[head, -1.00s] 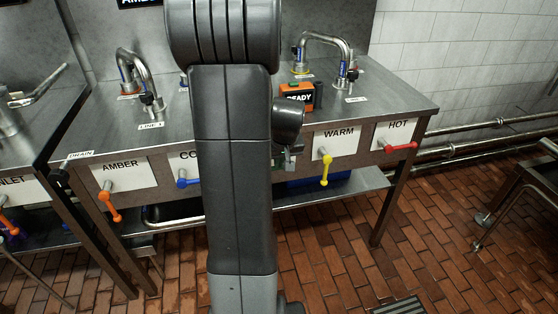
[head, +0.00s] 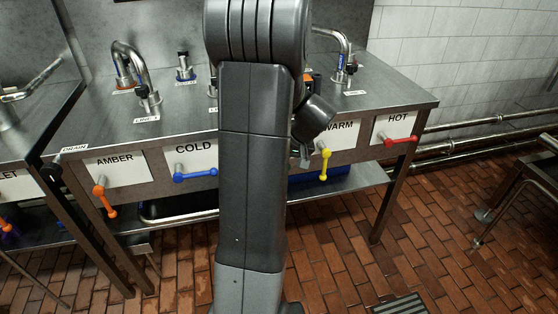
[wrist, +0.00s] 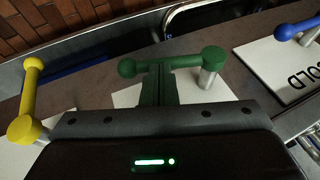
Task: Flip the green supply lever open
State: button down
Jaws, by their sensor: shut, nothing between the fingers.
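The green lever (wrist: 185,62) shows in the wrist view. It lies crosswise, its round knob at the left and its pivot on a metal stem at the right, over a white plate (wrist: 222,92). My gripper (wrist: 158,70) is shut, its fingers pointing at the middle of the lever. The fingertips overlap the lever in this view; I cannot tell whether they touch it. In the head view my arm hides the green lever and most of my gripper.
A yellow lever (head: 324,163) hangs down on one side. A blue lever (head: 196,174) lies level on the other. An orange lever (head: 105,200) and a red lever (head: 401,140) are farther out. Taps (head: 147,80) stand on the metal counter (head: 395,95).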

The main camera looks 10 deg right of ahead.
jog(key=a+f+m+y+b, duration=0.2)
jog(key=a+f+y+b, duration=0.1)
jog(key=f+y+b, duration=0.4)
jog(key=shift+a+f+t+y, duration=0.25)
jog(key=shift+f+y, duration=0.25)
jog(key=shift+y, duration=0.7)
dwell(0.3)
